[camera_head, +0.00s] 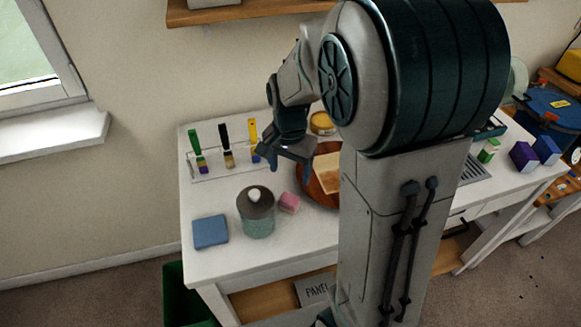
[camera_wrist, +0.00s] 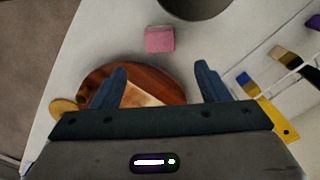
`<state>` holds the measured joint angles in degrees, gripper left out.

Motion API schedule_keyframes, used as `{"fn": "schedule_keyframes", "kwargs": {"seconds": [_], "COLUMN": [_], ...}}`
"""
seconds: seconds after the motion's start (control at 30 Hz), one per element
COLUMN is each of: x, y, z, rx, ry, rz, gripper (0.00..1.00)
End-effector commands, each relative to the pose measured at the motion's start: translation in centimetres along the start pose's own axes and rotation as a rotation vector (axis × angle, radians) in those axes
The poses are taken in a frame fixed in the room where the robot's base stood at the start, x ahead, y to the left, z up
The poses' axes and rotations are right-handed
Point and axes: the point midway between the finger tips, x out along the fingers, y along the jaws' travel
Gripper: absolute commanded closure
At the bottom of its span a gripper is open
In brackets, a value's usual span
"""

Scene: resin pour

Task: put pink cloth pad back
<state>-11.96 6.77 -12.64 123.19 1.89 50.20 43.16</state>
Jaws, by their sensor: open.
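The pink cloth pad (camera_head: 289,202) is a small pink block on the white table, just right of a grey-green canister. It also shows in the wrist view (camera_wrist: 160,39), ahead of the fingers and apart from them. My gripper (camera_head: 285,158) is above the table near the left edge of the round wooden board. In the wrist view my gripper (camera_wrist: 163,80) has its two fingers wide apart with nothing between them but the board below.
The canister (camera_head: 257,220) stands close beside the pad. A blue pad (camera_head: 210,232) lies at the table's front left. Several brushes (camera_head: 228,150) are in a rack at the back. The round wooden board (camera_head: 312,185) carries a light wooden piece (camera_head: 327,172). A yellow tin (camera_head: 322,122) stands behind.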

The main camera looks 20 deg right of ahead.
Motion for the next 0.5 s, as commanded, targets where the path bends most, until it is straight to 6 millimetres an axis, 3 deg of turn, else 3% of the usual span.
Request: {"fn": "schedule_keyframes", "kwargs": {"seconds": [0.17,0.5], "x": [-1.8,-6.8], "y": [0.9,6.6], "z": [0.9,6.6], "rx": [-0.064,-0.493], "ry": [0.011,0.145], "rz": [-0.028,-0.127], "gripper": [0.31,0.31]}}
